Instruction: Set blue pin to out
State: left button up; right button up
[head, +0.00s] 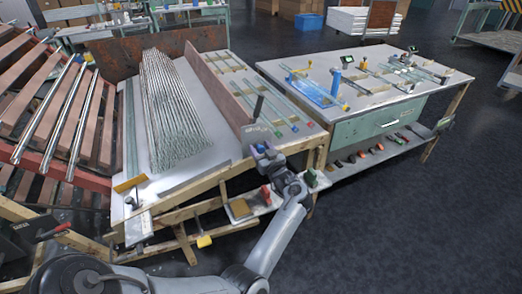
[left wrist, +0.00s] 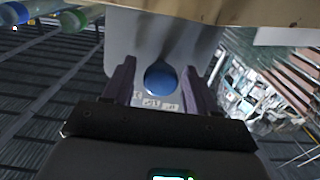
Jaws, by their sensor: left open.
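The blue pin (left wrist: 160,78) shows in the left wrist view as a round blue end on a grey panel (left wrist: 203,40). Small label tiles sit just below it; I cannot read them. My left gripper (left wrist: 157,77) is open, with one purple finger on each side of the pin. I cannot tell whether the fingers touch it. In the head view my left gripper (head: 263,150) is at the front right corner of the sloped bench, by a grey plate (head: 254,134) with a black lever (head: 258,106). The pin is not clear there. My right gripper is not in view.
The sloped bench (head: 211,103) carries a bundle of glass tubes (head: 170,100) and several rods with coloured ends. A low shelf (head: 250,208) holds a red item (head: 265,195). A second bench (head: 350,97) stands to the right. Dark floor is free in front.

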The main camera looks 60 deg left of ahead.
pick_arm(q)
grip_shut()
jog(key=shift+d+r+p, duration=0.2)
jog(key=shift+d+p, duration=0.5)
jog(key=shift+p, duration=0.15)
jog(key=shift+s+d+f, duration=0.1)
jog(key=shift+d, duration=0.25)
jog(key=shift+d+f, duration=0.1)
jog(key=shift+f, duration=0.05)
grip_release()
